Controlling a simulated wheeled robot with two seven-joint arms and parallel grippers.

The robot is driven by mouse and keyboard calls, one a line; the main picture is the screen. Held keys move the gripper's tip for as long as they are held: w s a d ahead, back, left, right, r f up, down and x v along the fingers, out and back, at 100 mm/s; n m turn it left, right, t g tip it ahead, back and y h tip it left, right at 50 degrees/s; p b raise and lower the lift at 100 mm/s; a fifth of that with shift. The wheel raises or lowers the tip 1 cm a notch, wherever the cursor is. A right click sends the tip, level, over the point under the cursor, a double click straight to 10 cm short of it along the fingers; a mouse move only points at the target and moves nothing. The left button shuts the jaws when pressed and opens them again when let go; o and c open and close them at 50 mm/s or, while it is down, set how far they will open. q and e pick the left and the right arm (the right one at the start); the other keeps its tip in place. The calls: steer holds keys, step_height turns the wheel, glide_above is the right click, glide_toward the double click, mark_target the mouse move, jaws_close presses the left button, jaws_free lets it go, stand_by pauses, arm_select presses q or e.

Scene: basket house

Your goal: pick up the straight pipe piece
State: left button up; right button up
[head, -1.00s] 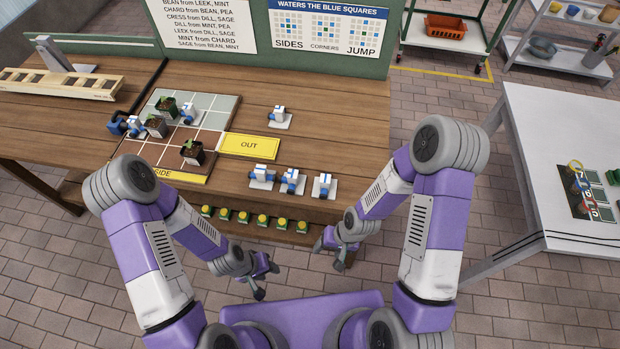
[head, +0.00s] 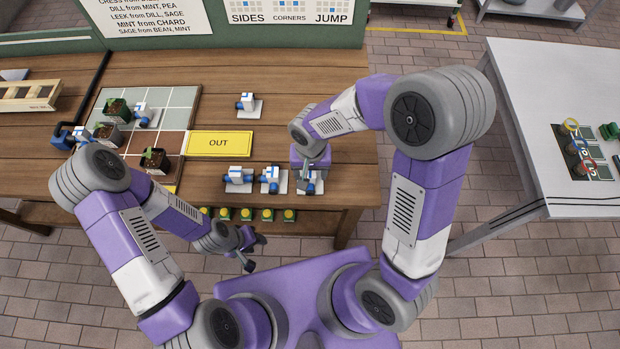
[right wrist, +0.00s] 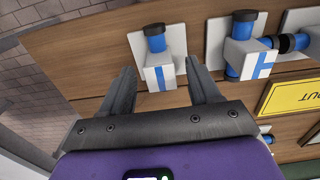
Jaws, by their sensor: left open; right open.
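A white pipe piece with a straight blue stripe on top and a blue stub with a black end (right wrist: 160,71) sits on a pale plate, at the right end of the front row. In the head view my right arm partly covers it. My right gripper (right wrist: 162,77) is open and empty, its fingers pointing toward this piece, one to either side of it in the right wrist view. I cannot tell the height left between them. My left gripper (head: 256,252) is open and empty, in front of the table edge.
Two similar pieces (head: 270,177) (head: 238,175) stand close beside it, and another (head: 246,101) stands further back. A yellow OUT sign (head: 220,144) lies near a tiled board (head: 178,105) with potted plants. Yellow-topped green items (head: 246,214) line the lower shelf.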

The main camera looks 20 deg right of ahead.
step_height(320, 180, down, 2)
steer(key=shift+f, duration=0.2)
steer(key=c, duration=1)
steer(key=shift+r, duration=0.1)
